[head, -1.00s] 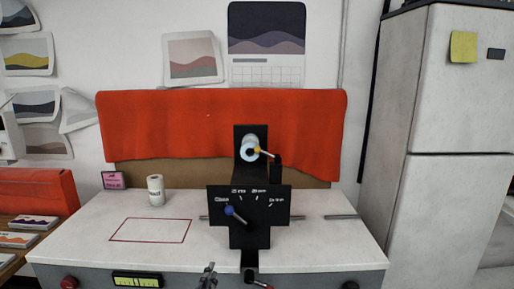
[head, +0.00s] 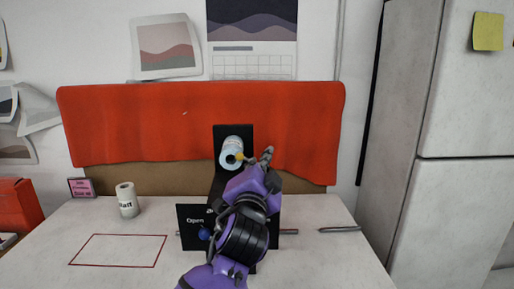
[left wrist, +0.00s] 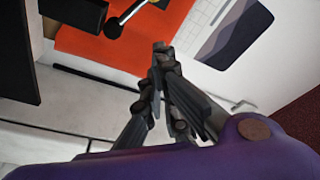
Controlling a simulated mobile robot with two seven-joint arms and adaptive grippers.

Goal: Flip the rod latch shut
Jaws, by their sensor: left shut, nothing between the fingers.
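A small orange-yellow knob, which looks like the end of the rod latch (head: 240,157), shows at the roll's lower right, mostly beside my gripper. My left gripper (head: 267,153) is shut and empty, just right of the roll and knob. In the left wrist view its closed fingers (left wrist: 160,50) point up, apart from a metal rod with a dark end (left wrist: 117,24) near the black part. The latch's pivot is hidden by my arm. My right gripper is out of view.
A black panel (head: 190,214) with a blue knob (head: 204,234) is partly covered by my arm. A small white roll (head: 127,200) and a red outlined rectangle (head: 118,251) are at left on the table. Red cloth (head: 130,125) hangs behind.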

